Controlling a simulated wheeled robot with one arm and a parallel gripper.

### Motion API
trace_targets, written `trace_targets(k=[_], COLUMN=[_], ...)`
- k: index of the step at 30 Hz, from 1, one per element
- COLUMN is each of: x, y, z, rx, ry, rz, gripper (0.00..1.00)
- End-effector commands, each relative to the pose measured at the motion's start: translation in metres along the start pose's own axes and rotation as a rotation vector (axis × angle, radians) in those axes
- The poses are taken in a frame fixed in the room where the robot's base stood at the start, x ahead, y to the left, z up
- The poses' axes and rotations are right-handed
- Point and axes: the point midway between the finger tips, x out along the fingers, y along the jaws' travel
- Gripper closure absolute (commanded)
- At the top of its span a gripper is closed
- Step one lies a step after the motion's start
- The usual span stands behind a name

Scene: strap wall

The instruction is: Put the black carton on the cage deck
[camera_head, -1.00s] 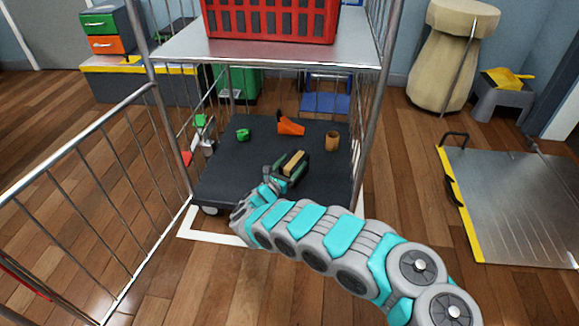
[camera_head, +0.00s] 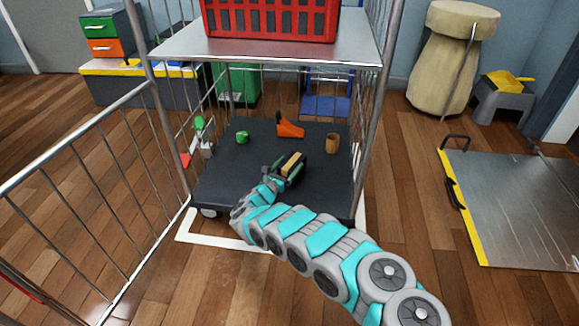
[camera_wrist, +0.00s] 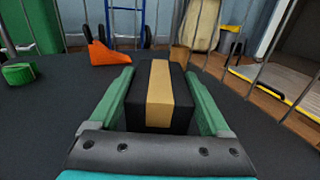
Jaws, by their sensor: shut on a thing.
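The black carton (camera_wrist: 142,108) with a tan tape stripe sits between the two green fingers of my gripper (camera_wrist: 160,98) in the wrist view. The fingers are shut on its sides. In the head view the carton (camera_head: 292,166) is over the front middle of the dark cage deck (camera_head: 235,180), held by my gripper (camera_head: 286,170), which reaches in through the open front. The carton looks very low over the deck or touching it; I cannot tell which. Its underside is hidden.
On the deck are an orange wedge-like thing (camera_head: 290,128), a green roll (camera_head: 242,137) and a brown cup-like thing (camera_head: 332,143). A shelf (camera_head: 270,50) with a red crate (camera_head: 270,20) hangs above. Cage posts flank the opening. Bare deck lies left of the carton.

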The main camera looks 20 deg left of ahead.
Motion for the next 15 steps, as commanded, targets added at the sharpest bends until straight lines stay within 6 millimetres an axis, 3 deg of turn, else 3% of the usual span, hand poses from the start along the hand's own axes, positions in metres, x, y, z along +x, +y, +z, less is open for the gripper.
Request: trace_targets(k=[6,7,11,15], x=[0.0006,0.0004,0.0003,0.0003], y=[-0.0004,-0.0002,-0.0002,-0.0003], z=[-0.0025,-0.0024,-0.0023,-0.0026], rx=[0.002,0.001,0.001,0.0], ry=[0.0,0.0,0.0,0.0], rz=[-0.001,-0.001,0.0,-0.001], gripper=[1.0,0.16,0.01,0.0])
